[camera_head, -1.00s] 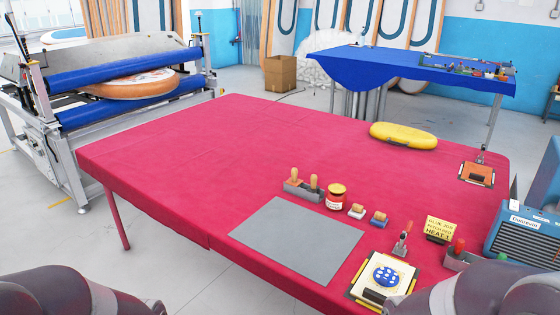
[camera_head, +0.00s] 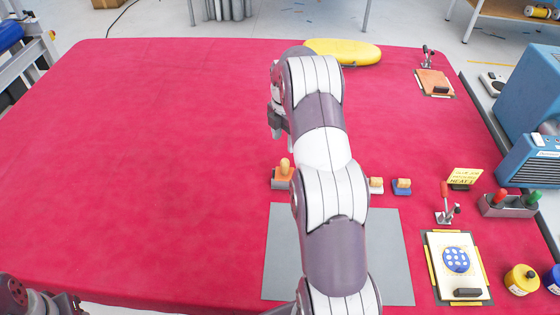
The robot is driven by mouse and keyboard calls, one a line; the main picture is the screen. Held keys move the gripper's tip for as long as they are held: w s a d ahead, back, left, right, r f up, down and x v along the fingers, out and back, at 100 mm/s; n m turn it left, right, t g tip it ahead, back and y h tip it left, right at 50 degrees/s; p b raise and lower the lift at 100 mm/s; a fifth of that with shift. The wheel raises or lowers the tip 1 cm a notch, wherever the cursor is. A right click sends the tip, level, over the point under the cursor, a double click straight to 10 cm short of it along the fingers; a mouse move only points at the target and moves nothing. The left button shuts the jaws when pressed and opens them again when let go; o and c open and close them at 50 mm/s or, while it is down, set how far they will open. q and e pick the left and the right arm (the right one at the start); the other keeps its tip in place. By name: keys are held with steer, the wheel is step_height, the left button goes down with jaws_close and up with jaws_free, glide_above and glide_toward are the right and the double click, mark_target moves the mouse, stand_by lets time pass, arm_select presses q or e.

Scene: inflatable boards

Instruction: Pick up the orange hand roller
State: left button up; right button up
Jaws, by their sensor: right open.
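A grey holder (camera_head: 276,182) with an orange-tan handled tool (camera_head: 284,167) stands on the red table, left of my right forearm. It may be the orange hand roller, but its roller part cannot be made out. The arm hides the holder's right side. My right gripper (camera_head: 275,130) is open and empty, above the table beyond the holder, a little to its left in the picture. Its fingers point down and are partly hidden by my wrist. Of my left arm only a dark part shows in the lower left corner; its gripper is out of sight.
The red table (camera_head: 150,150) is clear on the left. A grey mat (camera_head: 385,250) lies under my arm. Small blocks (camera_head: 401,186), a red-handled clamp (camera_head: 446,205), a tool tray (camera_head: 508,208) and a blue machine (camera_head: 530,110) are on the right. A yellow board (camera_head: 345,50) lies behind.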

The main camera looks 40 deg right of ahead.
mark_target(285, 160)
steer(key=f+b, duration=0.2)
steer(key=f, duration=0.1)
steer(key=f+b, duration=0.2)
steer(key=shift+s+d, duration=0.2)
steer(key=shift+s, duration=0.15)
steer(key=shift+s+d+f, duration=0.1)
steer(key=shift+s+f, duration=0.05)
steer(key=shift+s, duration=0.1)
steer(key=f, duration=0.2)
steer(key=f+p, duration=0.1)
steer(key=f, duration=0.1)
steer(key=f+p, duration=0.1)
steer(key=f, duration=0.1)
steer(key=shift+w+a+f, duration=0.1)
steer(key=shift+w+a, duration=0.25)
steer(key=shift+w, duration=0.05)
arm_select(q)
steer(key=shift+s+d+f, duration=0.1)
steer(key=shift+s+f, duration=0.15)
steer(key=shift+f, duration=0.25)
steer(key=shift+s+d+f, duration=0.1)
steer(key=shift+s+f, duration=0.15)
steer(key=shift+f, duration=0.25)
arm_select(e)
steer(key=shift+d+f, duration=0.1)
steer(key=shift+f, duration=0.2)
jaws_close()
